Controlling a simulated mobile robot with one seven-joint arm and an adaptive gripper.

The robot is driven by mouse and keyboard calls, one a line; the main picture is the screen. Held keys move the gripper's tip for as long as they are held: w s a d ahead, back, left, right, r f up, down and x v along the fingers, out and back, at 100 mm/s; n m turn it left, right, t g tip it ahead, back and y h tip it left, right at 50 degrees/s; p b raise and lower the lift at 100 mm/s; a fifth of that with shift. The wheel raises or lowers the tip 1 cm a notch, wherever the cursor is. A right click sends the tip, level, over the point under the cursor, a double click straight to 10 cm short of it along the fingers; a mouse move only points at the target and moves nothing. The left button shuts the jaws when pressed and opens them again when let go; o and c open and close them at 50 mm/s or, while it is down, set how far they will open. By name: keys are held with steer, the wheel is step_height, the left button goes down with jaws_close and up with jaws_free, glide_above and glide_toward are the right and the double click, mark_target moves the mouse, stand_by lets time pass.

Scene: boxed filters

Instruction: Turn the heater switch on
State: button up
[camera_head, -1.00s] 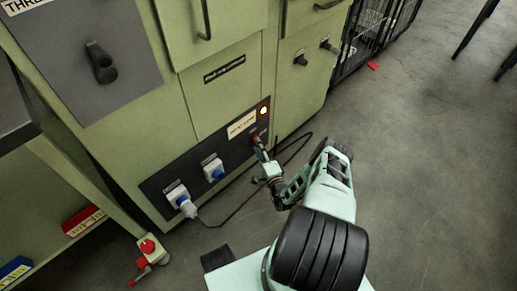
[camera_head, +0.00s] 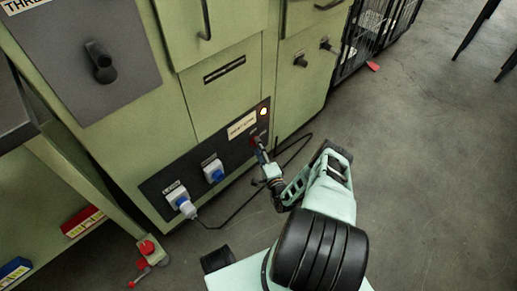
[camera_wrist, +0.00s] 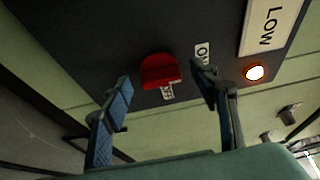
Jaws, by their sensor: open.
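The heater switch is a red rocker or knob (camera_wrist: 160,70) on a dark panel (camera_wrist: 100,40). In the wrist view it lies between my open fingertips, beyond them, and nothing is gripped. An ON label (camera_wrist: 202,52) is on its right and an OFF label (camera_wrist: 167,91) below it. A round lamp (camera_wrist: 254,73) further right glows. In the head view my gripper (camera_head: 260,149) is close in front of the switch (camera_head: 254,140), which is partly hidden. I cannot tell whether the fingers touch it.
A red-and-white valve-like item (camera_head: 148,250) is on the floor. Open floor (camera_head: 430,170) lies to the right.

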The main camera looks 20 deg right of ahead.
step_height(320, 180, up, 9)
steer(key=shift+w+d+f, duration=0.1)
steer(key=shift+w+d, duration=0.05)
steer(key=shift+r, duration=0.7)
steer(key=shift+f, duration=0.1)
